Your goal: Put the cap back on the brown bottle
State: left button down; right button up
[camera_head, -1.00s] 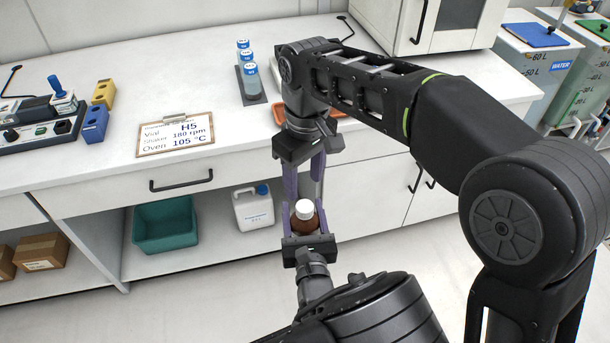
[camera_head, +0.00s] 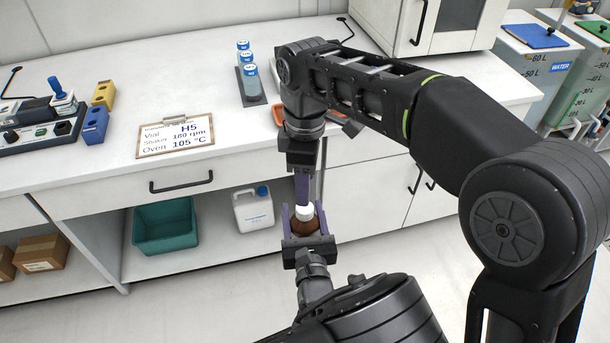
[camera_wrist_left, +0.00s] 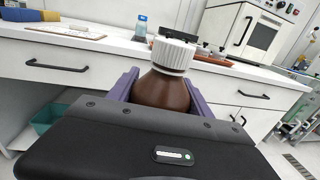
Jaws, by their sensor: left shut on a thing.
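The brown bottle (camera_head: 307,227) stands upright between the fingers of my left gripper (camera_head: 305,222), which is shut on it. The white ribbed cap (camera_head: 304,212) sits at the top of the bottle's neck. The left wrist view also shows the cap (camera_wrist_left: 173,55) directly above the brown shoulder (camera_wrist_left: 160,92); how tightly it is seated cannot be told. My right gripper (camera_head: 302,202) points down from above, its fingertips close to the cap. Its fingers line up one behind the other in the head view, so their gap is hidden.
The white counter (camera_head: 180,100) lies behind my grippers. It holds a clipboard (camera_head: 176,136), a rack of blue-labelled vials (camera_head: 250,82) and an orange tray (camera_head: 279,116). A teal bin (camera_head: 165,228) and white jug (camera_head: 253,210) stand on the shelf below.

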aim_at(305, 226)
jog(key=shift+f, duration=3.5)
jog(key=shift+c, duration=0.4)
grip_shut()
jog(key=m, duration=0.9)
jog(key=shift+m, duration=0.4)
